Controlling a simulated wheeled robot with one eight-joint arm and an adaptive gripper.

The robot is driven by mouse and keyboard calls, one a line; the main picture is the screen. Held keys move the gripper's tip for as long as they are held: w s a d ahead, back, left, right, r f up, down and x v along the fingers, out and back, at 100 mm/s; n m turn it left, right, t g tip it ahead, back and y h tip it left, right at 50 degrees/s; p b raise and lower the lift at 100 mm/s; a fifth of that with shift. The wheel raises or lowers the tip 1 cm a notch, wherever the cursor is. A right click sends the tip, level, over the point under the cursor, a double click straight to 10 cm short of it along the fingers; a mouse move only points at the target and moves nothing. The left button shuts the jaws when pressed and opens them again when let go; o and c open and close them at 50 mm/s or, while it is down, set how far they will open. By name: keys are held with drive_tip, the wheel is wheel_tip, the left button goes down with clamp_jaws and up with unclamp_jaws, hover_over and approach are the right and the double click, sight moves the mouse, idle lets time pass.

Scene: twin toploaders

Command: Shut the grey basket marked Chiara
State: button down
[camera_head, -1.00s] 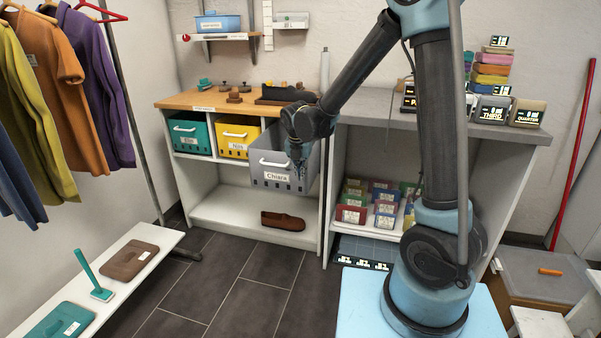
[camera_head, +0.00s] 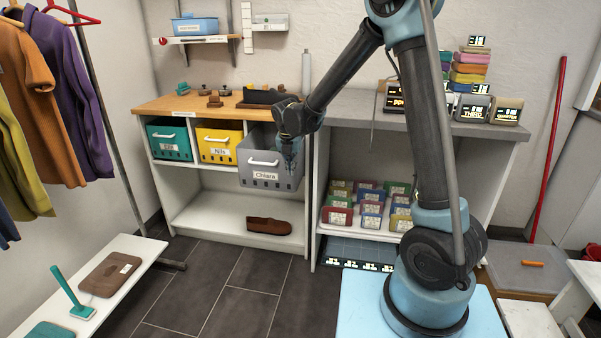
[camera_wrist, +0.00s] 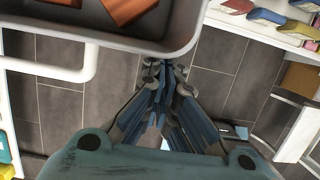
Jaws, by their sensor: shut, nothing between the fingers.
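The grey basket (camera_head: 262,178) marked Chiara stands in the right bay of the cubby row and juts out beyond the teal and yellow baskets. Its white handle (camera_head: 263,163) is on the front. My gripper (camera_head: 290,160) is shut and empty, at the basket's front right corner. In the wrist view my gripper (camera_wrist: 152,105) points down past the basket's rim (camera_wrist: 120,38), with floor tiles behind the fingers. The white handle (camera_wrist: 60,75) shows at the left there, and brown things lie inside the basket. I cannot tell whether the fingers touch the basket.
The teal basket (camera_head: 170,142) and yellow basket (camera_head: 218,146) sit flush in their bays at the left. A brown shoe (camera_head: 268,226) lies on the lower shelf. A low shelf of colored packets (camera_head: 368,205) is at the right. The floor (camera_head: 255,270) in front is clear.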

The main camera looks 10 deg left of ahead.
drive_tip(key=w, duration=0.9)
drive_tip(key=shift+w, duration=0.2)
